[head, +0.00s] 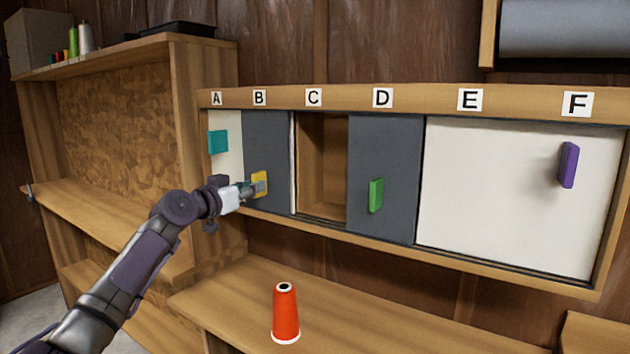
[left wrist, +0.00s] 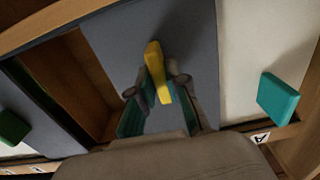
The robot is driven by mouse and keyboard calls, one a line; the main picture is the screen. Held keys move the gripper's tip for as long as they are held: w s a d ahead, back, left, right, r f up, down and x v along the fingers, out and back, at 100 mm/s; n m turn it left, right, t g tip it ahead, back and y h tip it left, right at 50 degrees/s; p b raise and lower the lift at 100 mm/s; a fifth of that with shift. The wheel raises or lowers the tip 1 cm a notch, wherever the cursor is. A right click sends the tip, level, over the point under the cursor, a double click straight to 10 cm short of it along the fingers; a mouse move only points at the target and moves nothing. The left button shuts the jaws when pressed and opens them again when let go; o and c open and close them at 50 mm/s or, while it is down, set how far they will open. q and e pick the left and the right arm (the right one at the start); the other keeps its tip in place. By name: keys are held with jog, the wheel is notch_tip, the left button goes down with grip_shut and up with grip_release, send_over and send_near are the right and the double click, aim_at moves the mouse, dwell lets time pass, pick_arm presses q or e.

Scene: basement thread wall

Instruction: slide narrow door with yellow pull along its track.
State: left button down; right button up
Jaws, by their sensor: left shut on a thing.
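The narrow grey door (head: 267,135) with the yellow pull (head: 260,183) stands under label B in the head view. In the left wrist view the yellow pull (left wrist: 157,72) sits upright between the fingers, with the grey door (left wrist: 190,35) behind it. My left gripper (head: 254,187) is shut on the yellow pull, and its fingers (left wrist: 158,92) lie on both sides of it. An open compartment (head: 322,165) shows right of this door, under C. My right gripper is in neither view.
A grey door (head: 398,150) with a green pull (head: 376,195) stands under D. A white door (head: 500,190) with a purple pull (head: 568,165) spans E and F. A teal pull (head: 218,142) is under A. An orange thread cone (head: 285,312) stands on the bench below.

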pick_arm(q)
jog(key=c, duration=1.2)
grip_release()
jog(key=v, duration=0.7)
